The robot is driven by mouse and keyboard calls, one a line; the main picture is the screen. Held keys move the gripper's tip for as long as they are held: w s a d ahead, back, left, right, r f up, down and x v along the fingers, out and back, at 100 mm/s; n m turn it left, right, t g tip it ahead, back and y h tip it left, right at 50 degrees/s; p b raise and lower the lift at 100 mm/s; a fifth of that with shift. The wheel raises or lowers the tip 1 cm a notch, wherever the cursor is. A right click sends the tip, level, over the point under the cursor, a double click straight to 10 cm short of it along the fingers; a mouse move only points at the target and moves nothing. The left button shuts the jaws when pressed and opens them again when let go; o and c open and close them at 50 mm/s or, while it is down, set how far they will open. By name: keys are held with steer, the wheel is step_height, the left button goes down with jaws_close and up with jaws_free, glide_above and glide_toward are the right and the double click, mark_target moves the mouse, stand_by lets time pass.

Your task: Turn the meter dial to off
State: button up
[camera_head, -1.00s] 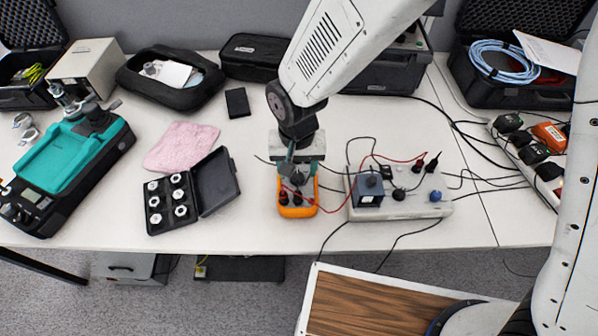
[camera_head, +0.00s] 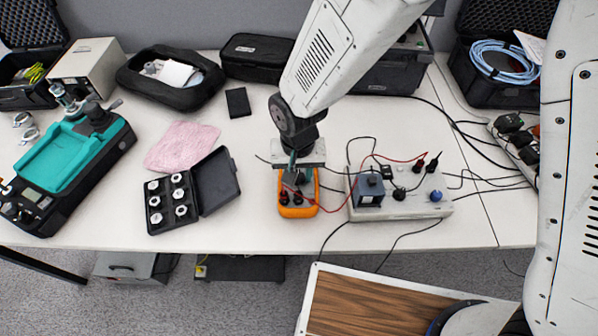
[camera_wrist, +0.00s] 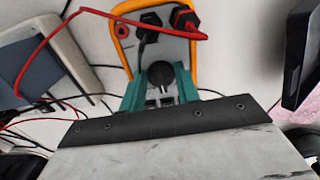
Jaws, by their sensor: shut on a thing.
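The orange meter (camera_head: 298,209) lies on the white table in front of my gripper. In the wrist view the meter (camera_wrist: 194,72) has a grey face, an orange rim and black and red plugs at its far end. Its black dial (camera_wrist: 160,74) sits between the green fingertips. My gripper (camera_wrist: 160,88) is shut on the dial; in the head view my gripper (camera_head: 298,168) covers the dial and the meter's upper part. I cannot read the dial's markings.
A grey-white control box (camera_head: 410,203) with a blue knob stands close on the right, and a red lead (camera_head: 340,202) runs from it to the meter. An open black case (camera_head: 215,183) of metal weights and a pink cloth (camera_head: 182,146) lie on the left.

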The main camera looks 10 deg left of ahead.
mark_target(300, 176)
steer(key=n, duration=0.3)
steer(key=shift+w+n, duration=0.1)
steer(key=shift+n, duration=0.3)
steer(key=shift+w+d+n, duration=0.1)
steer(key=shift+d+n, duration=0.05)
steer(key=shift+n, duration=1.65)
steer(key=o, duration=1)
steer(key=shift+r, duration=0.1)
step_height(300, 176, up, 8)
steer(key=shift+f, duration=0.15)
steer(key=shift+c, duration=0.2)
